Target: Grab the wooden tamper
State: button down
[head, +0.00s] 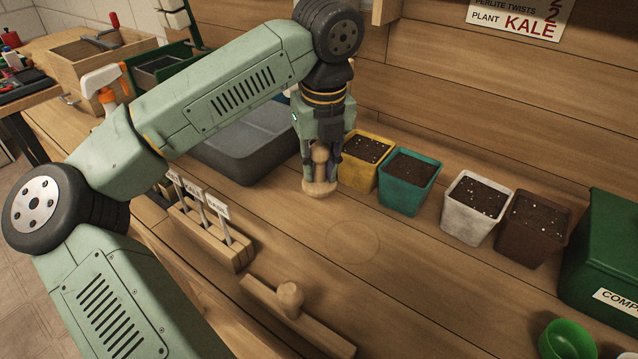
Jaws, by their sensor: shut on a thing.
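The wooden tamper (320,187) is a pale turned piece with a round knob and a wide disc base. It hangs upright, base down, below my gripper (321,158). My gripper points down, with its dark fingers shut around the tamper's knob and neck. The gripper is at the middle of the bench, just left of the yellow pot. Whether the base is clear of the bench top is hard to tell from this view.
Yellow (366,154), teal (409,181), white (474,208) and brown (531,227) soil-filled pots stand to the right. A grey tub (243,150) is behind left. A label block (209,237) and a knobbed wooden board (298,318) lie in front. The bench between is clear.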

notch_tip(320, 180, up, 13)
jog(key=shift+f+b, duration=0.1)
jog(key=shift+b, duration=0.4)
jog(key=c, duration=1.9)
grip_release()
grip_shut()
